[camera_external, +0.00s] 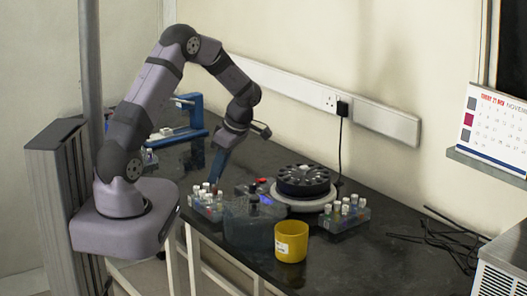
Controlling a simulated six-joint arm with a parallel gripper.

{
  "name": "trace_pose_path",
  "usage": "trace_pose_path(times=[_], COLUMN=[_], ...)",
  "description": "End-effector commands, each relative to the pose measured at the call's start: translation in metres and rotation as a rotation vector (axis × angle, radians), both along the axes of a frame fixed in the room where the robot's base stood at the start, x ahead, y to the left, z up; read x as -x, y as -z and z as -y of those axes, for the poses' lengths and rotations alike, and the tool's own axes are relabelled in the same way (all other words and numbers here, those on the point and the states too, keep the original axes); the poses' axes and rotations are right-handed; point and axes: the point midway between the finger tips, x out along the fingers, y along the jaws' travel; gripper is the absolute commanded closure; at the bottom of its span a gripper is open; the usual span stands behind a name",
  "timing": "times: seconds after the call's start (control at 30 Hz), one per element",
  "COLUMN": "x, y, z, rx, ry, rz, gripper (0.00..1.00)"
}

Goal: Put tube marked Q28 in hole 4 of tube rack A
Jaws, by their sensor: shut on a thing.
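My gripper (214,177) points down, a little tilted, over the near-left tube rack (208,212). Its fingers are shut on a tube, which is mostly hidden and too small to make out. That rack holds several tubes with white and red caps, just below my fingertips. A second tube rack (343,223) stands right of the round black carousel and holds several tubes with pale, green and reddish caps. A third rack (150,160) is partly hidden behind my arm. The marks on tubes and racks, including Q28 and A, are too small to read, as are hole numbers.
A black carousel (303,182) on a white base stands mid-bench. A clear grey box (248,228) and a yellow cup (291,243) stand near the front edge. A blue device (191,117) is at the back left.

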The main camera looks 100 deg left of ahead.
Motion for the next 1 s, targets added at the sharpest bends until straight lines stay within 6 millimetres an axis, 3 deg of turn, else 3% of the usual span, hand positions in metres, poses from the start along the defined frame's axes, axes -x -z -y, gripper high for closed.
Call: trace_pose_path(times=[0.53,1.0], x=[0.000,0.000], y=[0.032,0.036], z=[0.000,0.000], rx=[0.000,0.001], ry=[0.002,0.002], rz=[-0.001,0.000], gripper=[1.00,1.00])
